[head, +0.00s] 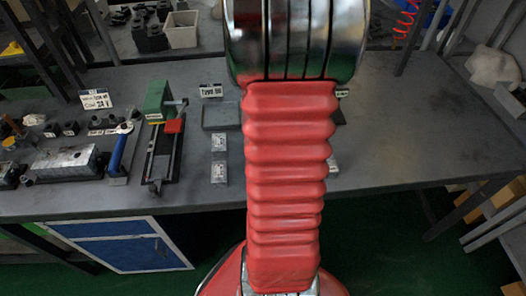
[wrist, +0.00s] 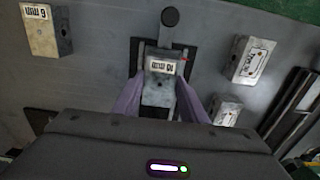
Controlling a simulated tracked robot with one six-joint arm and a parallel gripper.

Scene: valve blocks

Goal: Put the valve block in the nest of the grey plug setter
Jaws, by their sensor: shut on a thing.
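In the wrist view my gripper (wrist: 160,103) is shut on a grey valve block (wrist: 157,96), with one purple finger at each side. A white label reading about 10 mm (wrist: 161,67) shows at the block's far end. Under and beyond it lies a dark device with a round knob (wrist: 170,17), which seems to be the grey plug setter. Its nest is covered, so I cannot tell whether the block is seated or just above it. In the head view my arm hides the gripper, the held block and most of this device.
A 6 mm block (wrist: 45,30) lies to the left in the wrist view; two more blocks (wrist: 252,60) (wrist: 227,111) lie to the right, near dark rails (wrist: 290,115). In the head view a green-topped device (head: 158,100) stands left of a dark tray (head: 220,117). The bench's right side is clear.

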